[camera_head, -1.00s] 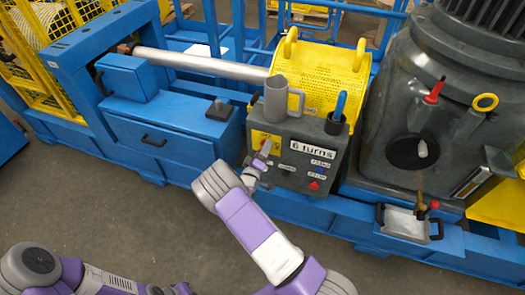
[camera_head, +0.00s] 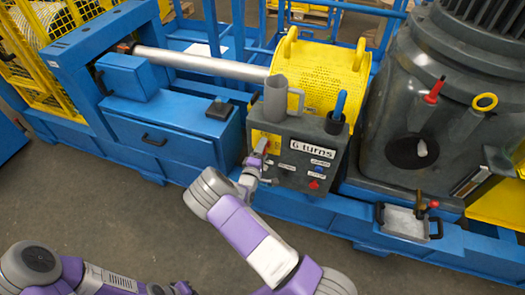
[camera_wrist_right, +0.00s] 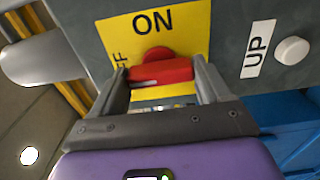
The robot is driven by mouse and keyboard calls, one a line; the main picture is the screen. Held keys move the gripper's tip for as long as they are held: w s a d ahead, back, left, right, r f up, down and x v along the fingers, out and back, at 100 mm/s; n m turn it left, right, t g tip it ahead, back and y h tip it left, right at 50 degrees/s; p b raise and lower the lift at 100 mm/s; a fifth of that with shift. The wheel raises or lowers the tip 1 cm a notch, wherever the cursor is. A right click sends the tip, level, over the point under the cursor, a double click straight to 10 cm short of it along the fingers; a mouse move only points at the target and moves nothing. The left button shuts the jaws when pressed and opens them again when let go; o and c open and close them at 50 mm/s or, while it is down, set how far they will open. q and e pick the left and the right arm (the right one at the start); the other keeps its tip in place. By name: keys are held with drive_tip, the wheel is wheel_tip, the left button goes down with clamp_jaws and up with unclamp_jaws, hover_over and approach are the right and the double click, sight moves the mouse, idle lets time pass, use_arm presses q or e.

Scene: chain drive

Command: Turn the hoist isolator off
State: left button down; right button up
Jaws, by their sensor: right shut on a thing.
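The hoist isolator is a red handle (camera_wrist_right: 163,71) on a yellow plate (camera_wrist_right: 185,28) at the left of the grey control box's front. The plate reads ON above the handle in the right wrist view, with part of OFF at the left, beside a finger. My right gripper (camera_head: 257,158) is shut on the red handle, one finger at each end of it in the wrist view. In the head view the gripper largely hides the handle. My left arm shows at the bottom left, but its gripper is out of view.
The control box (camera_head: 283,177) carries a "6 turns" sign, a red button (camera_head: 314,184) and labelled buttons. A grey mug (camera_head: 275,98) and a dark cup (camera_head: 334,123) stand on top. A white button marked UP (camera_wrist_right: 292,51) is close to the gripper. Open floor lies in front.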

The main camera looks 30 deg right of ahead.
drive_tip(key=o, duration=1)
drive_tip(key=p+v, duration=0.1)
drive_tip(key=v, duration=0.6)
drive_tip(key=shift+s+a+p, duration=0.15)
drive_tip(key=shift+s+p, duration=0.1)
drive_tip(key=shift+p, duration=0.05)
